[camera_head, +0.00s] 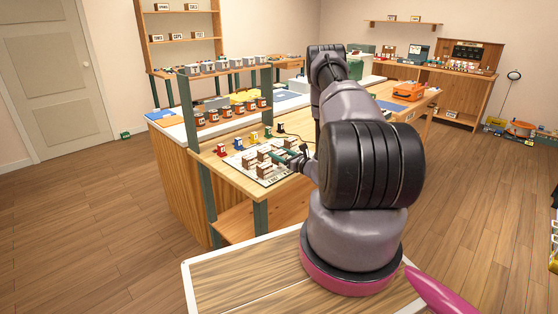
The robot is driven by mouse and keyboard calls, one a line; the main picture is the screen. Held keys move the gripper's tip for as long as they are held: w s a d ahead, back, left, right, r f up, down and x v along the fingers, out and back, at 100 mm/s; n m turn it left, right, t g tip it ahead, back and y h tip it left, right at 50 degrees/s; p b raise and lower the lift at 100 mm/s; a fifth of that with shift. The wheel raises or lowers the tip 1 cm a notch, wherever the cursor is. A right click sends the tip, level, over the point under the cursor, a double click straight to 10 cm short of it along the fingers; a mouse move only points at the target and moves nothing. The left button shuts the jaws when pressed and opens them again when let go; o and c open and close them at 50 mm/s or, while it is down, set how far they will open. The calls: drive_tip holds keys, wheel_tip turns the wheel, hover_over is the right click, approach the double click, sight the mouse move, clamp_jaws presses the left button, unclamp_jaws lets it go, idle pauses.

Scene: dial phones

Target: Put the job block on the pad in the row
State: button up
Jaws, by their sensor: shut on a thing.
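My gripper (290,157) is at the right side of a white board (262,182) on the wooden bench. It looks shut on a small brown block, but its fingers and the blocks around it are too small to separate clearly. Several brown blocks with white faces stand on the board, one of them a front block (263,170). I cannot read which is the job block. The pad cannot be made out. A row of small coloured items runs behind the board, with a red one (221,150), a blue one (253,135) and a yellow one (268,132).
A raised shelf (225,72) on green posts holds several grey items above the bench. Orange-brown jars (230,111) stand in a row behind. My arm hides the bench's right part. An orange case (408,91) lies farther right.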

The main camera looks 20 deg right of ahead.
drive_tip(key=shift+f, duration=1.25)
drive_tip(key=shift+f, duration=0.15)
drive_tip(key=o, duration=1.4)
